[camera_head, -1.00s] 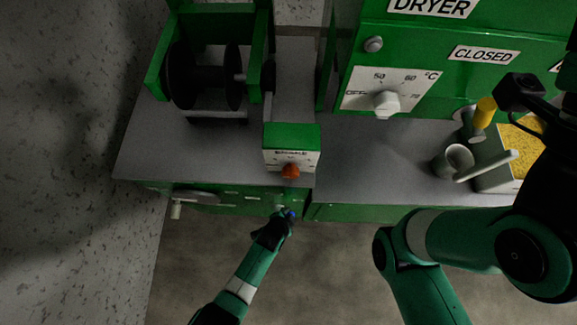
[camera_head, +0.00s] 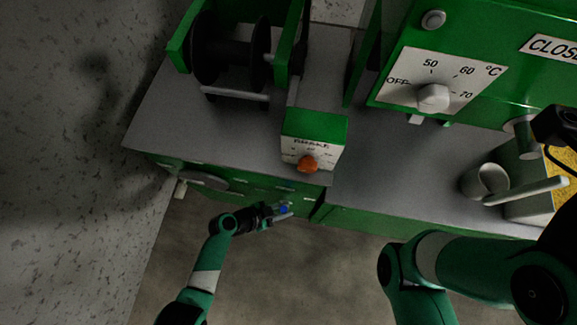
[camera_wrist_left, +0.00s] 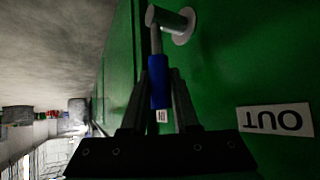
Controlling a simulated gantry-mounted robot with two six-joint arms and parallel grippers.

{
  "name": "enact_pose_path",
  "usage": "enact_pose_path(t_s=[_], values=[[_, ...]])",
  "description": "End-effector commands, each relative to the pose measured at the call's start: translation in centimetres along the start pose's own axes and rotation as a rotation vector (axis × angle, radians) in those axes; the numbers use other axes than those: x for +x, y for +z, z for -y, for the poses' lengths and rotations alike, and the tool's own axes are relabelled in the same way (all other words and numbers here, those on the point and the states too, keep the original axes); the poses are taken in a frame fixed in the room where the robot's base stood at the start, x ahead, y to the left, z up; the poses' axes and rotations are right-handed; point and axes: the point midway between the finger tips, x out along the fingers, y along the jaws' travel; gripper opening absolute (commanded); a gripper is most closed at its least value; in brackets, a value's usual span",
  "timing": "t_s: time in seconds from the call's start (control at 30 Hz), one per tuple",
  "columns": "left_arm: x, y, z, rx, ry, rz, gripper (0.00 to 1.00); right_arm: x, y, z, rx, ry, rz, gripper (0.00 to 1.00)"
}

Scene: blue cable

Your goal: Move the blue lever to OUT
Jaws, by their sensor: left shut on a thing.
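The blue lever (camera_head: 283,209) is on the green cabinet front, below the worktop edge. In the left wrist view, its blue grip (camera_wrist_left: 159,80) hangs on a grey rod from a round metal pivot (camera_wrist_left: 172,20). My left gripper (camera_head: 274,212) is at the lever, and its two dark fingers (camera_wrist_left: 161,98) lie on both sides of the blue grip, shut on it. The white OUT label (camera_wrist_left: 275,119) appears upside down on the green panel, right of the grip and apart from it. My right wrist (camera_head: 560,125) shows at the right edge; its fingertips are not discernible.
A BRAKE box (camera_head: 314,140) with an orange knob (camera_head: 307,164) stands above the lever at the worktop edge. A black spool (camera_head: 230,50) is at the upper left. The dryer panel (camera_head: 440,80), a grey cup (camera_head: 484,180) and a pale handle (camera_head: 525,191) are right. The floor below is clear.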

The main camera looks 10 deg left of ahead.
Motion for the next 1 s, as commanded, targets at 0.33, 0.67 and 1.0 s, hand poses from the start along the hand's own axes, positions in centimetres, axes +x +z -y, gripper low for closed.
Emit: enact_pose_path(t_s=[0.33,0.67,1.0], values=[[-0.40,0.54,0.33,-0.037,0.029,-0.063,0.00,-0.05,0.04,0.00,0.000,0.000,0.000,0.50],[-0.38,0.61,0.28,-0.038,0.031,-0.062,0.00,-0.06,0.05,0.00,0.000,0.000,0.000,0.50],[-0.39,0.51,0.31,-0.037,0.031,-0.064,0.41,-0.05,0.04,0.00,0.000,0.000,0.000,0.50]])
